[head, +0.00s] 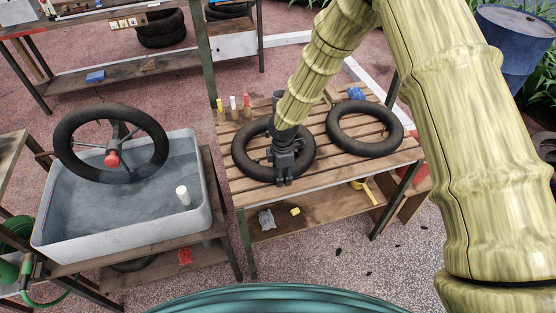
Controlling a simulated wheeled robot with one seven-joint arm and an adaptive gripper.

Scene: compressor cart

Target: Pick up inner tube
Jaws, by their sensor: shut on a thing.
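Two black inner tubes lie flat on a slatted wooden bench (322,176). The left inner tube (243,153) has a brass-coloured valve showing inside its ring. The right inner tube (390,142) lies beside it. My gripper (285,181) points down at the front of the left tube and is shut on its front rim. The gripper hides that part of the rim, and my arm covers part of its back. The tube appears to be still resting on the slats.
Small bottles (233,103) and a blue item (356,92) sit at the bench's back. A blue barrel (515,45) stands far right.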

